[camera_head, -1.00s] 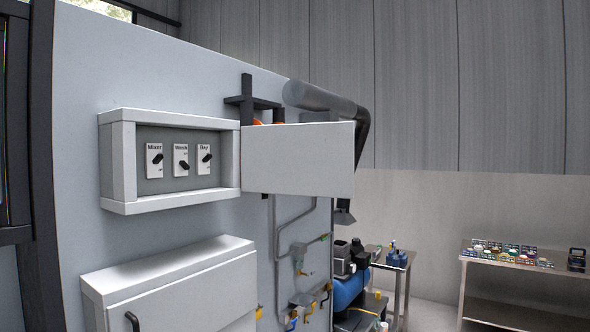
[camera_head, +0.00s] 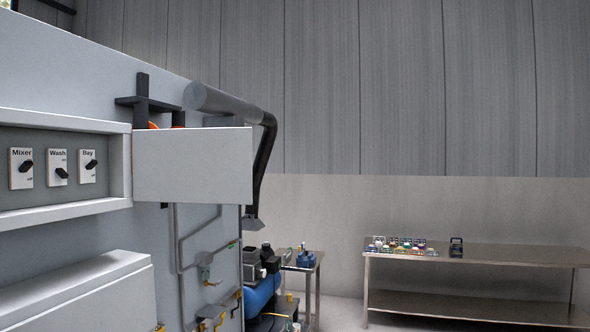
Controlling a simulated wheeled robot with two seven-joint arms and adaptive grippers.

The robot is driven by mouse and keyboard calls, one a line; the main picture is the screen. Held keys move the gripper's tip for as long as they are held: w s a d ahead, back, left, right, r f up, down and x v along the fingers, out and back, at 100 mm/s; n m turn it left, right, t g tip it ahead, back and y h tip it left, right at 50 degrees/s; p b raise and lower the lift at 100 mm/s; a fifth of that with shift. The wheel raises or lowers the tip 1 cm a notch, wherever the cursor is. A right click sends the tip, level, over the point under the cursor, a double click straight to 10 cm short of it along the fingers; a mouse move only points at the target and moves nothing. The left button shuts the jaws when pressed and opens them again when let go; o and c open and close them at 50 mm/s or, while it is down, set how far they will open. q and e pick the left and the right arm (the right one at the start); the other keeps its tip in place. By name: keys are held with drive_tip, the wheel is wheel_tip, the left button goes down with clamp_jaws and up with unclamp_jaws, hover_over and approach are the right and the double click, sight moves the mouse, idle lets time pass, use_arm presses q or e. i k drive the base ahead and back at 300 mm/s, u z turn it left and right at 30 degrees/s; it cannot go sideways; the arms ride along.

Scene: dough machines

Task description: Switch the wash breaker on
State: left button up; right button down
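The wash breaker (camera_head: 58,168) is the middle one of three switches in a white wall box on the left. Its black lever sits low on its white plate. The mixer breaker (camera_head: 21,168) is to its left and the bay breaker (camera_head: 88,166) to its right; their levers sit higher on their plates. The box's white door (camera_head: 193,166) stands open, swung out to the right. Neither of my grippers is in view.
A second white cabinet (camera_head: 75,290) juts out below the box. A dark pipe (camera_head: 225,100) and thin conduits run behind the open door. A blue machine (camera_head: 262,295) stands beyond the wall's end. A metal table (camera_head: 470,255) with small items stands at the right.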

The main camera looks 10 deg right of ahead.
sight(60, 171)
drive_tip(key=z, duration=0.4)
drive_tip(key=i, duration=3.25)
drive_tip(key=u, duration=3.4)
drive_tip(key=k, duration=0.45)
drive_tip(key=u, duration=1)
drive_tip(key=i, duration=0.7)
drive_tip(key=z, duration=0.4)
